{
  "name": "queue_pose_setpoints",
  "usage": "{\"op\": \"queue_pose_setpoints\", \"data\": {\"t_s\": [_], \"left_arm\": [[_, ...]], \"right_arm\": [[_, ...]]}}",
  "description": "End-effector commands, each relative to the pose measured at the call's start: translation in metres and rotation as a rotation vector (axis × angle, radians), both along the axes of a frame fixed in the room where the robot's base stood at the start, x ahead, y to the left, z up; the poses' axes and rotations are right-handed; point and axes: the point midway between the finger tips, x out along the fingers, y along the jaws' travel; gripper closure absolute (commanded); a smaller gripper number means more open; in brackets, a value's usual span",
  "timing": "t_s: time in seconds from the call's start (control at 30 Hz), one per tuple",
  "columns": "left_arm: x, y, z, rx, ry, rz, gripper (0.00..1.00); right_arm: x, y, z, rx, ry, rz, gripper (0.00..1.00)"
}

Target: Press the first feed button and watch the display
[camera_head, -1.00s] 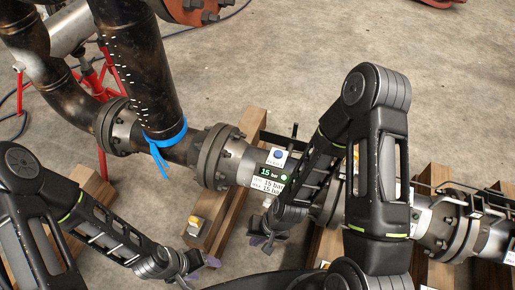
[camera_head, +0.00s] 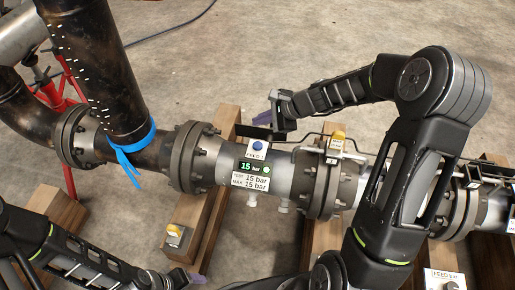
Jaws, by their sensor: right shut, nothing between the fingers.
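The blue FEED 1 button (camera_head: 258,146) sits on a white plate on top of the grey spool (camera_head: 285,180). Below it, the display (camera_head: 253,167) reads "15 bar" in green with a lit green dot, above a label (camera_head: 249,181) with TEST and MAX lines of 15 bar. My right gripper (camera_head: 265,116) is shut and empty, beyond the pipe and just past the button, apart from it in the picture. My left gripper (camera_head: 197,279) is low, on the near side of the pipe; its fingers are partly cut off or hidden.
Flanges (camera_head: 190,158) with bolts join the spool to a dark pipe with a blue strap (camera_head: 128,160). Wooden beams (camera_head: 205,225) lie beneath. A yellow-topped box (camera_head: 175,233) stands on one beam. Another FEED plate (camera_head: 441,279) shows at lower right.

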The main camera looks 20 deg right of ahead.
Motion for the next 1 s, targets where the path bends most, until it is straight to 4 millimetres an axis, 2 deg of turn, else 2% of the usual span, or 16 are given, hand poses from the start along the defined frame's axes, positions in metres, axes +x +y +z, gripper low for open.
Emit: {"op": "queue_pose_setpoints", "data": {"t_s": [0.17,0.57,0.77,1.0], "left_arm": [[0.000,0.000,-0.002,0.000,0.000,0.000,0.36],[0.000,0.000,-0.006,0.000,0.000,0.000,0.36],[0.000,0.000,-0.022,0.000,0.000,0.000,0.36],[0.000,0.000,-0.050,0.000,0.000,0.001,0.36]], "right_arm": [[0.004,-0.004,0.008,0.019,-0.012,-0.020,1.00],[0.003,-0.004,0.002,0.017,-0.010,-0.017,1.00],[0.003,-0.004,-0.017,0.016,-0.009,-0.016,1.00],[0.003,-0.004,-0.050,0.016,-0.009,-0.017,1.00]]}}
